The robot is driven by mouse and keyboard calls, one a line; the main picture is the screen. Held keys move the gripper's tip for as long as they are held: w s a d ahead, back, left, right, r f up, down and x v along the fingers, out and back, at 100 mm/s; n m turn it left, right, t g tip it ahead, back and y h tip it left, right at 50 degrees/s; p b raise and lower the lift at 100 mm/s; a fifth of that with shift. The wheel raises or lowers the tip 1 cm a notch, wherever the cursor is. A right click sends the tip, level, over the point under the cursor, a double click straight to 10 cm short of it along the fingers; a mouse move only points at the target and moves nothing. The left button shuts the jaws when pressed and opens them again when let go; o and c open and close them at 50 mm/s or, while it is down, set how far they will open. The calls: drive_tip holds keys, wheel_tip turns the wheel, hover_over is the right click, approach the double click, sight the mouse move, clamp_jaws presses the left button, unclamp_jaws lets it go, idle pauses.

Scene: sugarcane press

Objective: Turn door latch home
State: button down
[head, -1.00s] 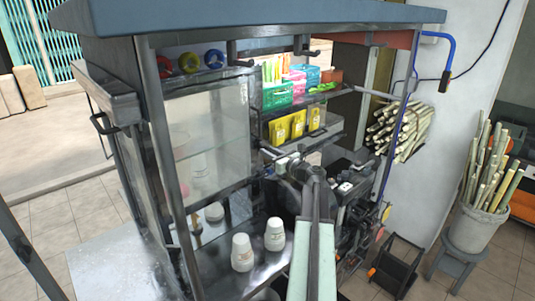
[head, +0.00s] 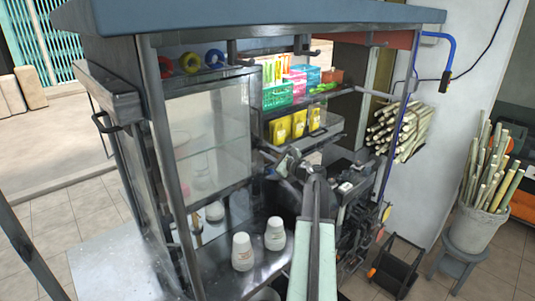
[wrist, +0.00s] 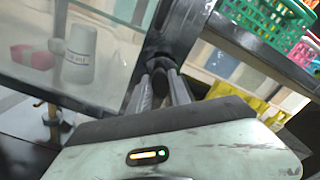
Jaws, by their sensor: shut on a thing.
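The glass door (head: 207,130) of the cabinet stands in its frame in the head view and fills the left of the wrist view (wrist: 60,45). The dark latch (wrist: 160,46) sits on the dark post at the door's right edge in the wrist view. My gripper (wrist: 162,75) has both fingers close together on the latch, shut on it. In the head view my gripper (head: 284,163) is at the right edge of the glass door, and the latch is too small or hidden to make out there.
Shelves with coloured baskets (head: 278,95) and yellow packets (head: 299,123) are close to the right of the gripper. The dark press (head: 352,205) stands right of my arm.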

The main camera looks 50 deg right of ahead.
drive_tip(key=n, duration=0.5)
drive_tip(key=shift+w+n, duration=0.1)
drive_tip(key=shift+n, duration=0.2)
drive_tip(key=n, duration=0.4)
drive_tip(key=shift+f+n, duration=0.1)
drive_tip(key=shift+n, duration=0.3)
drive_tip(key=c, duration=1.2)
unclamp_jaws()
drive_tip(key=shift+c, duration=0.2)
drive_tip(key=shift+f, duration=0.1)
drive_tip(key=shift+a, duration=0.1)
drive_tip(key=s, duration=0.7)
drive_tip(key=shift+s+a, duration=0.25)
drive_tip(key=shift+s, duration=0.1)
